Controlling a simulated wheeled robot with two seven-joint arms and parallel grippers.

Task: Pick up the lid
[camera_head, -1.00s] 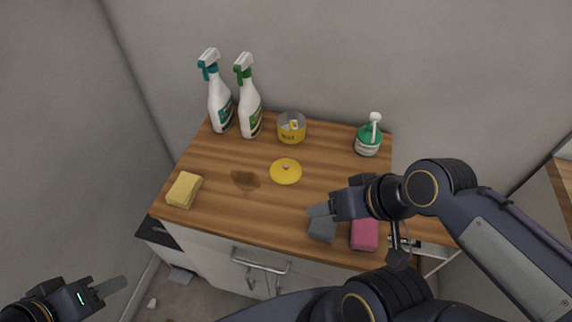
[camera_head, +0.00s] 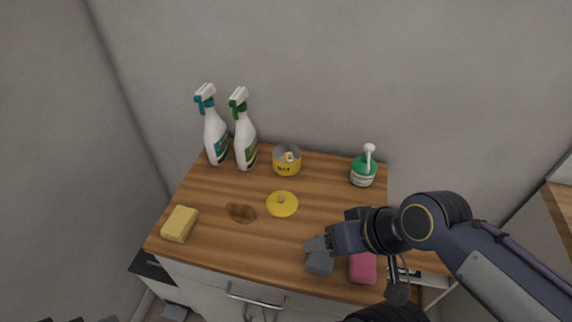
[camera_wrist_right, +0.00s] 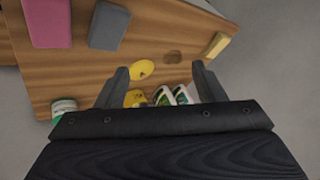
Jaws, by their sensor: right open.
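The yellow lid (camera_head: 282,204), a round disc with a small knob on top, lies flat in the middle of the wooden counter. It also shows in the right wrist view (camera_wrist_right: 141,70), between the fingers and beyond them. My right gripper (camera_head: 316,243) is over the front right of the counter, to the right of the lid and nearer the front, apart from it. In the right wrist view its two fingers (camera_wrist_right: 160,82) are spread with nothing between them. My left gripper is not clearly in view.
A yellow can (camera_head: 287,166) stands behind the lid, with two spray bottles (camera_head: 245,148) to its left. A green pump bottle (camera_head: 363,171) stands back right. A brown stain (camera_head: 240,212) and yellow sponge (camera_head: 180,224) are left. Grey (camera_head: 319,264) and pink (camera_head: 363,268) sponges lie near my right gripper.

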